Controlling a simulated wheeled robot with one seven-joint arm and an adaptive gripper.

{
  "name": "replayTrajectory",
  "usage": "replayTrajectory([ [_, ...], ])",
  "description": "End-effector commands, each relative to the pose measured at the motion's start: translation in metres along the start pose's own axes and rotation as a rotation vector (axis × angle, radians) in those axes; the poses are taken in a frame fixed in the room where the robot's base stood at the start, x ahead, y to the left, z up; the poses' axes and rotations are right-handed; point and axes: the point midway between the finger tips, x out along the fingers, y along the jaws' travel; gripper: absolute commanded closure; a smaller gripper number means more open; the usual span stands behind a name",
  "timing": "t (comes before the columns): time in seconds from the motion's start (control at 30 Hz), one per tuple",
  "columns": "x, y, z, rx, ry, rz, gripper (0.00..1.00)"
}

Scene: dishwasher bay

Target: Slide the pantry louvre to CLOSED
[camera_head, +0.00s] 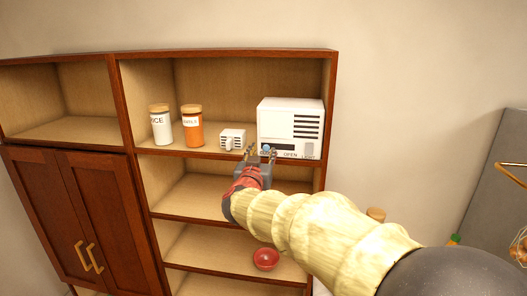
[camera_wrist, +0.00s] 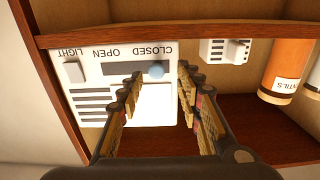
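The pantry louvre unit is a white box (camera_head: 290,118) with dark slats, on a shelf at the right of the cabinet; it shows upside down in the wrist view (camera_wrist: 150,105). A round pale blue knob (camera_wrist: 156,71) sits at the CLOSED end of the dark slot (camera_wrist: 118,69); the rest of the slot runs toward OPEN. The knob also shows in the head view (camera_head: 267,148). My gripper (camera_wrist: 159,74) is open in front of the unit, its fingertips on either side of the knob in the picture. I cannot tell whether either finger touches it.
A separate LIGHT switch (camera_wrist: 73,72) is on the same face. A small white slatted block (camera_head: 232,139), an orange lentils jar (camera_head: 193,132) and a white rice jar (camera_head: 161,129) stand to the left. A shelf edge (camera_head: 205,153) runs below.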

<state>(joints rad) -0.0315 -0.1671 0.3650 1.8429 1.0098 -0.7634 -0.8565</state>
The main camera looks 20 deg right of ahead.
Motion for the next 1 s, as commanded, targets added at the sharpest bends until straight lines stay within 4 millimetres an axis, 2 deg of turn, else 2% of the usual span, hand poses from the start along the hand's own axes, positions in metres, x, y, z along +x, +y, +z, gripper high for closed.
replayTrajectory([
  [0.03, -0.012, -0.001, -0.001, 0.002, 0.001, -0.004, 0.65],
  [0.2, -0.047, -0.001, -0.001, 0.002, 0.001, -0.004, 0.65],
  [0.4, -0.078, -0.001, -0.001, 0.002, 0.001, -0.003, 0.65],
  [0.6, -0.091, -0.001, 0.0, 0.001, 0.0, -0.002, 0.65],
  [1.0, -0.091, 0.0, 0.0, 0.001, 0.0, -0.001, 0.65],
])
